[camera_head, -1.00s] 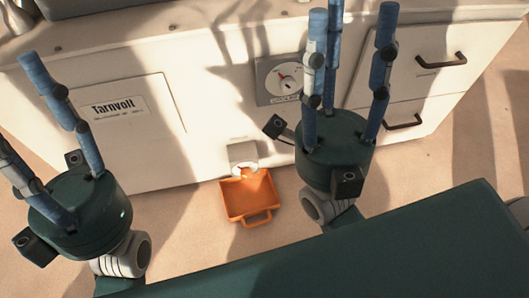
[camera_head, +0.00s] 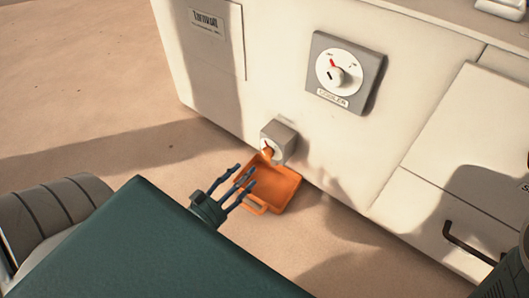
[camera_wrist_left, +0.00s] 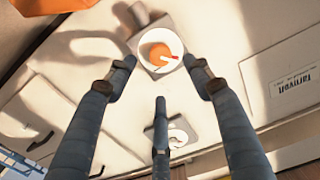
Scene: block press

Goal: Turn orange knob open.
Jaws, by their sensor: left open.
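The orange knob (camera_head: 268,153) sits on a white round dial on a small grey box low on the cabinet front. Its red pointer tilts to the upper left in the head view. In the left wrist view the knob (camera_wrist_left: 157,50) shows beyond my fingertips, with the pointer toward the lower right. My left gripper (camera_head: 246,174) is open, its fingers directed at the knob and short of it. In the left wrist view the fingers of my left gripper (camera_wrist_left: 160,75) are spread, with nothing between them. No fingers of my right gripper show.
An orange tray (camera_head: 287,189) with a handle lies on the floor below the knob, close under my left fingers. A grey panel with a white dial (camera_head: 345,72) is higher on the cabinet (camera_head: 230,95). A black drawer handle (camera_head: 468,243) is at right.

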